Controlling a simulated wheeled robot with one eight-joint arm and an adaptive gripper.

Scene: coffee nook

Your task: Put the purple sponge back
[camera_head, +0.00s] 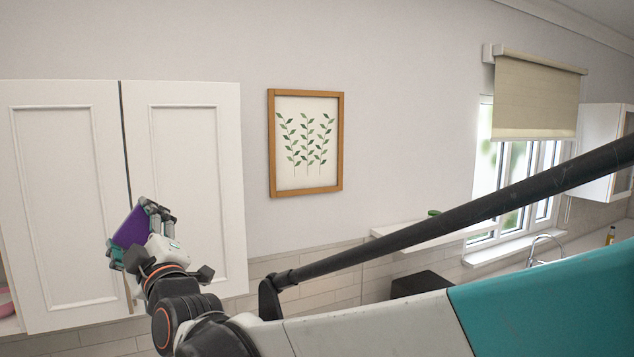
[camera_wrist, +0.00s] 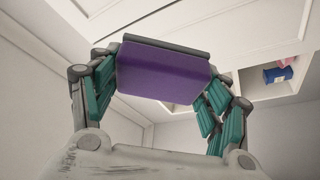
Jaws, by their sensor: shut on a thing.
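The purple sponge (camera_head: 131,228) is held in my gripper (camera_head: 143,241), in front of the white wall cabinet's doors at the left of the head view. In the wrist view the sponge (camera_wrist: 162,72) has a purple face and a dark grey layer along its upper edge. The teal-padded fingers of my gripper (camera_wrist: 160,95) are closed on its left and right ends. The sponge is raised in the air and tilted. No sponge holder or resting place for it can be made out.
The white cabinet (camera_head: 187,190) has both doors shut. An open shelf at the far left holds a pink item (camera_head: 5,303). The wrist view shows open compartments with a blue item (camera_wrist: 278,74). A white wall shelf (camera_head: 425,236) and a sink tap (camera_head: 541,243) lie to the right.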

